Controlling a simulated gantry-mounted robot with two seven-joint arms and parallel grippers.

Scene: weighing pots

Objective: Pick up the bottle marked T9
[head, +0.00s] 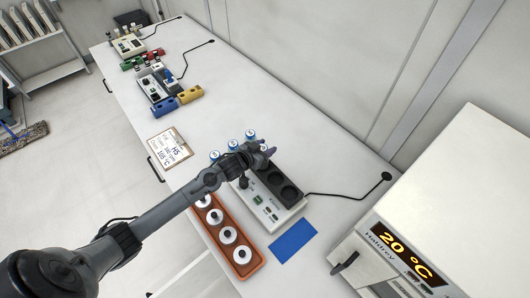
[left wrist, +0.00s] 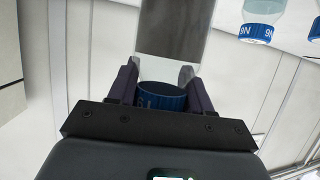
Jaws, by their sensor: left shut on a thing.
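My left gripper (head: 264,150) is above the back edge of a white instrument with dark round wells. In the left wrist view the left gripper (left wrist: 161,88) is shut around a blue-capped bottle (left wrist: 162,96). The cap's marking is partly hidden and I cannot read it fully. Several blue-capped bottles stand behind and left of the gripper in the head view, among them one (head: 233,144) and another (head: 250,134). Two more blue caps show at the upper right of the left wrist view, one (left wrist: 256,32) with a marking seen upside down. My right gripper is not in view.
The white instrument (head: 257,206) has a cabled probe to its right. An orange tray (head: 222,246) of white-topped pots lies in front, beside a blue mat (head: 293,242). A clipboard (head: 170,149) lies left. An oven (head: 402,250) reading 20 °C stands right. The bench middle is clear.

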